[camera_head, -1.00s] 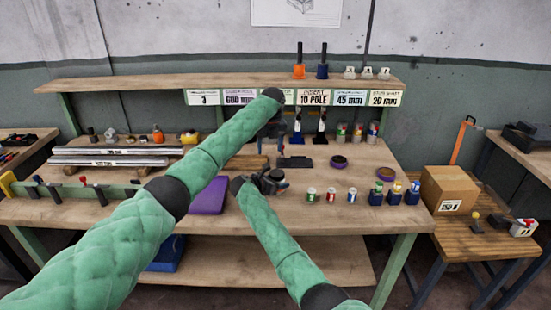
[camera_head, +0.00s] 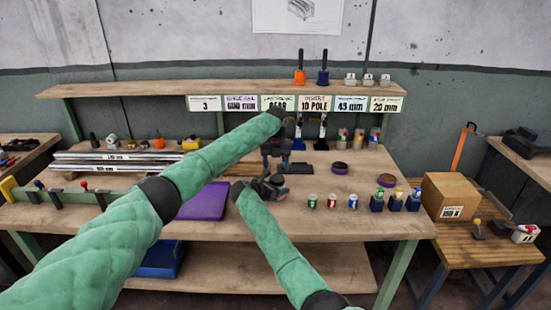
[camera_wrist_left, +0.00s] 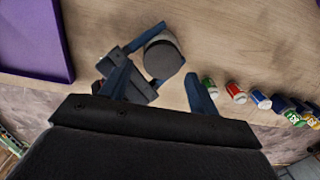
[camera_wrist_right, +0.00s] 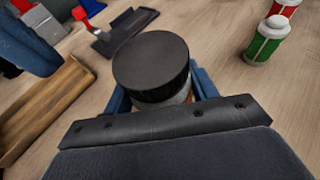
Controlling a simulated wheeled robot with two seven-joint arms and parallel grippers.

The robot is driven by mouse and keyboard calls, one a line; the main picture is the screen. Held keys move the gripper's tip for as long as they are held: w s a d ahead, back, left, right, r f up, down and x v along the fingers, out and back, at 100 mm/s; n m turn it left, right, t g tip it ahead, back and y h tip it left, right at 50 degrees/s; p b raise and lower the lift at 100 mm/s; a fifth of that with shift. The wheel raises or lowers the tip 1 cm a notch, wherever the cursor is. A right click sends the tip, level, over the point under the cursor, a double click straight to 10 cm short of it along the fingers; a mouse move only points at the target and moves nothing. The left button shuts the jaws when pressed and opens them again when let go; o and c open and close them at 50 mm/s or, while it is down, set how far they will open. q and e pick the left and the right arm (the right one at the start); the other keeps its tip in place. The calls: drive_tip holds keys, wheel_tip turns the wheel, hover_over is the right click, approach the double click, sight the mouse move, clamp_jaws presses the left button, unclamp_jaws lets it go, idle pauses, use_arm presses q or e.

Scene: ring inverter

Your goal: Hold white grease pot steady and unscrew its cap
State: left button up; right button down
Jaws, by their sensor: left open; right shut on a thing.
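The grease pot, with a black round cap (camera_wrist_right: 152,66) and a strip of pale body (camera_wrist_right: 183,97) below it, stands between the fingers of my right gripper (camera_wrist_right: 162,92). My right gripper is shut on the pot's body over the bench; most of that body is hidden. My left gripper (camera_wrist_left: 158,92) is open and empty. In the left wrist view the cap (camera_wrist_left: 163,59) shows beyond and between its fingers, apart from them. In the head view the left gripper (camera_head: 274,158) is just above the pot and right gripper (camera_head: 268,186).
A purple tray (camera_head: 205,202) lies to the left. Small bottles with green (camera_head: 312,201), red (camera_head: 332,201) and blue (camera_head: 352,202) labels stand to the right. A wooden tray (camera_wrist_right: 50,110) and a dark flat holder (camera_wrist_right: 124,30) lie near the pot.

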sight(276, 177)
use_arm(q)
drive_tip(key=shift+f, duration=1.75)
drive_tip(key=shift+a, duration=0.1)
drive_tip(key=c, duration=0.8)
drive_tip(key=o, duration=1)
drive_tip(key=shift+o, duration=0.2)
